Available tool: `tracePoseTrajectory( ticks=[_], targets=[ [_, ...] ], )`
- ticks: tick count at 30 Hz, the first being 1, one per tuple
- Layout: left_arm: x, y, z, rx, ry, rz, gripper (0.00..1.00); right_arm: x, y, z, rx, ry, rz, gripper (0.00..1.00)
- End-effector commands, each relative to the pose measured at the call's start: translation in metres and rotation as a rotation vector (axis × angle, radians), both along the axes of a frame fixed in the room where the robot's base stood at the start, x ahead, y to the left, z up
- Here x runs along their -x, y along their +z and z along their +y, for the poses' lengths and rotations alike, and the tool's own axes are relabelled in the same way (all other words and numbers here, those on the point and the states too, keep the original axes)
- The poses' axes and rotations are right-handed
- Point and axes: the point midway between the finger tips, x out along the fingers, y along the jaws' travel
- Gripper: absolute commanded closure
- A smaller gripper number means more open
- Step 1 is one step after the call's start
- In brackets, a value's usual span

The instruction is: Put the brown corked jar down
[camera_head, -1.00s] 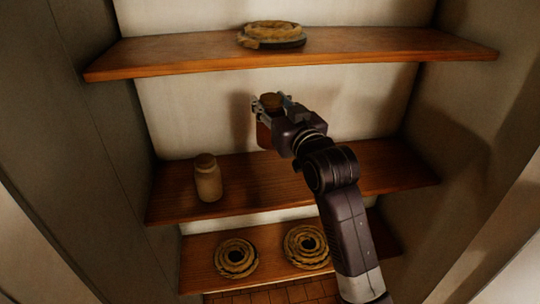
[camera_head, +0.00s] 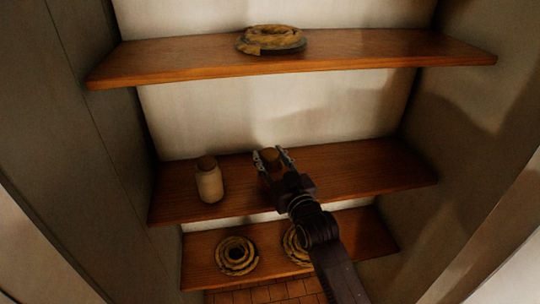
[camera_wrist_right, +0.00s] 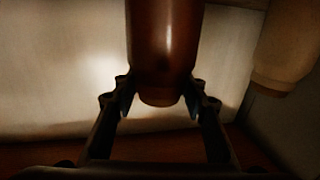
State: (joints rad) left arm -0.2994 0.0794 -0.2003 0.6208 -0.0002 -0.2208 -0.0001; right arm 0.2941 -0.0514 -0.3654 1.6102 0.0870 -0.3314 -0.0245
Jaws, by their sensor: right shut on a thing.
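The brown corked jar (camera_head: 271,168) is between the two fingers of my right gripper (camera_head: 272,160), which is shut on it. In the head view the jar is at the middle shelf (camera_head: 345,170), right of the pale jar, and looks upright. Its lower part is hidden by the gripper, so I cannot tell whether its base touches the shelf. In the right wrist view the jar's glossy brown body (camera_wrist_right: 163,40) fills the top centre, with a finger on each side. My left gripper is in neither view.
A pale corked jar (camera_head: 209,182) stands on the middle shelf to the left, apart from my gripper. A rope coil (camera_head: 270,39) lies on the top shelf. Two coils (camera_head: 236,256) lie on the lower shelf, one partly behind my arm. The middle shelf's right part is clear.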

Motion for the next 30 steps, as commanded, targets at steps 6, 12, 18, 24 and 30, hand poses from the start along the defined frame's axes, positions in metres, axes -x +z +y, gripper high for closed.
tracePoseTrajectory(
  ticks=[6, 12, 18, 24, 30],
  targets=[
    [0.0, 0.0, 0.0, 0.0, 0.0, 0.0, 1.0, 0.0, 0.004, 0.0, -0.003, 0.0, -0.007, 1.0],
    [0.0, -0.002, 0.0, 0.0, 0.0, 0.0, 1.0, 0.0, -0.002, 0.0, 0.0, 0.0, 0.0, 0.52],
    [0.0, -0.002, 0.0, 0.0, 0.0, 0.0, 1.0, 0.0, -0.002, 0.0, 0.0, 0.0, 0.0, 0.43],
    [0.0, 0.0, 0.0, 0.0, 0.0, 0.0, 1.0, 0.0, 0.001, 0.0, 0.0, 0.0, -0.001, 0.43],
    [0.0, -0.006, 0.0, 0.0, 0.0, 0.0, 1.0, 0.016, -0.002, -0.007, 0.001, -0.001, 0.001, 0.43]
  ],
)
